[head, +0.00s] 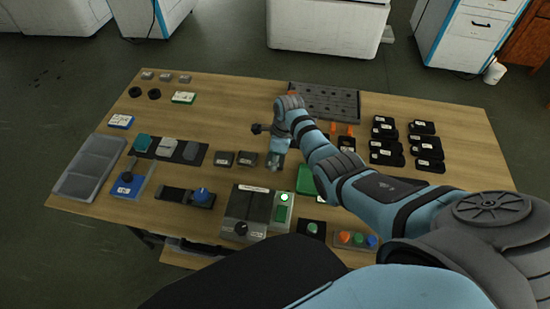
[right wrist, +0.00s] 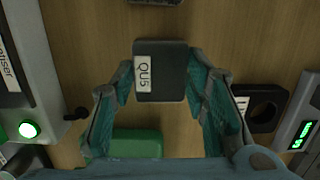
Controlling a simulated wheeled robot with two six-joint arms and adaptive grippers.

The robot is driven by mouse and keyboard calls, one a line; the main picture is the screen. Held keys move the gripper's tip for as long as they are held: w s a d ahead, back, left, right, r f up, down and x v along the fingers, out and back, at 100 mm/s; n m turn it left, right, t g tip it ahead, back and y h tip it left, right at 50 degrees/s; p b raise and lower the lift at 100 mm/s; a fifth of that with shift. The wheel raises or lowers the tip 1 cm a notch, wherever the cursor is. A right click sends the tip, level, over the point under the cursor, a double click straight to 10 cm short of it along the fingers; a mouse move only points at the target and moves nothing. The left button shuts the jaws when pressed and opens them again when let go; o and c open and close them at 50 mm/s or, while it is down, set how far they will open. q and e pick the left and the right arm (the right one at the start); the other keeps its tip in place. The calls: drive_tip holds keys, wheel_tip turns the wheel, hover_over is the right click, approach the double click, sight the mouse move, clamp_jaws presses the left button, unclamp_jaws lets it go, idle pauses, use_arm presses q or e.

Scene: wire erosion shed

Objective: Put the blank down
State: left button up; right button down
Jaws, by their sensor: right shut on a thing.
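The blank is a dark grey, nearly square block with a white label reading roughly "QUS" (right wrist: 166,88). In the right wrist view it sits between the fingertips of my right gripper (right wrist: 160,88), one finger against each side. The gripper is shut on it. In the head view my right gripper (head: 274,162) points down over the middle of the table (head: 230,100), and the blank in it cannot be made out. Whether the blank touches the wood is not clear. My left gripper is not in view.
A green block (right wrist: 137,143) lies close below the blank in the right wrist view. A black part with a round hole (right wrist: 264,106) is to the right, a grey device with a lit green button (right wrist: 29,130) to the left. Several black pieces (head: 384,142) stand at the table's right.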

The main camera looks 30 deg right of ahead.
sight(281, 161)
drive_tip(key=shift+f, duration=0.1)
drive_tip(key=c, duration=0.9)
unclamp_jaws()
drive_tip(key=shift+c, duration=0.2)
wheel_tip(281, 161, up, 12)
drive_tip(key=s+d+p, duration=0.1)
drive_tip(key=p, duration=0.3)
drive_tip(key=shift+d+p, duration=0.2)
drive_tip(key=shift+p, duration=0.1)
